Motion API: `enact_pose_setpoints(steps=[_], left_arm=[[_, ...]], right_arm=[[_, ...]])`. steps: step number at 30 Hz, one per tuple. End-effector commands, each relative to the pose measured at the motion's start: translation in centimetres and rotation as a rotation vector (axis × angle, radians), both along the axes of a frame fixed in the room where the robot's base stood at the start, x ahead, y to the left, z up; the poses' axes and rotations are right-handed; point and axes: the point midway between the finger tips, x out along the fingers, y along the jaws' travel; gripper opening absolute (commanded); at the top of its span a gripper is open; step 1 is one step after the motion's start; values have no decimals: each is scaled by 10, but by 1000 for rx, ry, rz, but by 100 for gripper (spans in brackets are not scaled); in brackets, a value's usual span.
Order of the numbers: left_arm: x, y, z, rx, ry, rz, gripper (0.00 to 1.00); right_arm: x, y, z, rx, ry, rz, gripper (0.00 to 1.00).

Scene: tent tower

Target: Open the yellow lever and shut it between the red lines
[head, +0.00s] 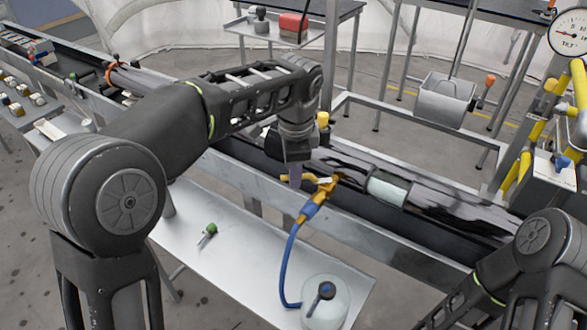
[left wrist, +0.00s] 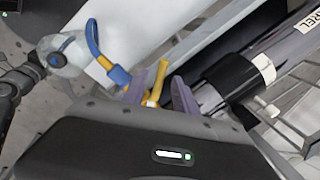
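The yellow lever (head: 291,178) sticks out from a brass-yellow valve (head: 324,187) on the side of a dark tube assembly. A blue hose (head: 291,254) runs from the valve down to a clear bottle. My left gripper (head: 293,172) points down at the lever and hides part of it. In the left wrist view, the fingers of my left gripper (left wrist: 163,93) are apart, with the yellow lever (left wrist: 158,80) showing between them. I cannot tell whether they touch it. A round dial gauge (head: 568,33) stands at the upper right; its red marks are too small to read surely. My right gripper is out of view.
The metal trough (head: 410,256) runs diagonally under the tube. A white bench (head: 240,255) in front holds the bottle (head: 336,312) and a small green-topped tool (head: 208,233). Yellow pipes (head: 514,172) stand at the right. My right arm is at the lower right.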

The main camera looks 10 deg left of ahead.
Motion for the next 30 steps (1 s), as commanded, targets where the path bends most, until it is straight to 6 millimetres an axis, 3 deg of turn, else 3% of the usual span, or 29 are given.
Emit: enact_pose_setpoints(steps=[8, 21, 30], left_arm=[[0, 0, -2, 0, 0, 0, 34], [0, 0, -1, 0, 0, 0, 0], [0, 0, -1, 0, 0, 0, 0]], right_arm=[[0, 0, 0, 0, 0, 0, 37], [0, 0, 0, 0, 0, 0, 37], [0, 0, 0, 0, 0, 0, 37]])
